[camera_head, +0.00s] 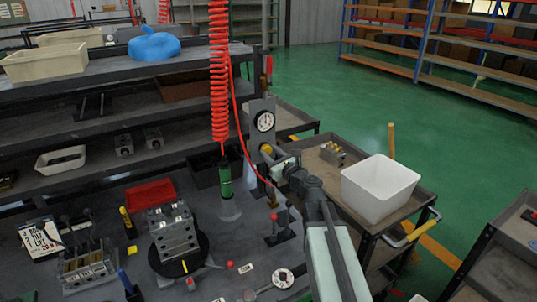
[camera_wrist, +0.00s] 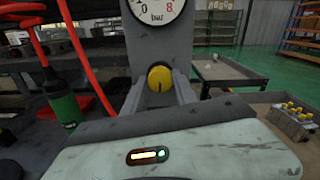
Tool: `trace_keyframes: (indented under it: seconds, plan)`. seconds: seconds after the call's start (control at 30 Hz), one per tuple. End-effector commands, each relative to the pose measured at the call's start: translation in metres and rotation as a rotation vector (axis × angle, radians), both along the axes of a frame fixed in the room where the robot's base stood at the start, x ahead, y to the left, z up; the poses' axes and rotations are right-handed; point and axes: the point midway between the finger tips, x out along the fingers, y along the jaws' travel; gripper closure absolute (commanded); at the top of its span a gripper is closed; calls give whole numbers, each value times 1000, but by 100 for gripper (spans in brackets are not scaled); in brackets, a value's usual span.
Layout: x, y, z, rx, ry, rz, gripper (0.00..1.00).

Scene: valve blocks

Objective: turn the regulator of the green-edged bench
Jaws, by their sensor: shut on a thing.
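The regulator's yellow round knob (camera_head: 266,149) sits low on a grey upright plate, under a white dial gauge (camera_head: 265,121). In the wrist view the knob (camera_wrist: 160,78) is in the middle, with a dark mark on its face pointing down. The gauge (camera_wrist: 155,8) above it is cut off at the top, and its needle cannot be read. My gripper (camera_head: 274,157) reaches the knob from the front right; its fingers (camera_wrist: 160,92) stand on both sides of the knob, shut on it. The dark grey bench (camera_head: 110,195) bears the plate; I cannot make out a green edge on it.
A red coiled hose (camera_head: 219,70) hangs left of the plate above a green cylinder (camera_head: 225,181). A metal valve block (camera_head: 174,235) and a red tray (camera_head: 150,193) are on the bench. A cart with a white bin (camera_head: 379,188) stands close on the right. Green floor beyond is free.

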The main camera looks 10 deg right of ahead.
Motion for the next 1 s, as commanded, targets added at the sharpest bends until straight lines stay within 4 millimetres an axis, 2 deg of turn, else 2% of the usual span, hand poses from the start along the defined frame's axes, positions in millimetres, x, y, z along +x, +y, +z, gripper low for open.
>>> trace_keyframes:
  seconds: [0.27, 0.7, 1.0]
  plan:
    - [-2, 2, -1, -120, -38, 6, 100]
    - [-2, 3, -1, -467, -153, 6, 100]
    - [-2, 3, -1, -640, -210, 7, 100]
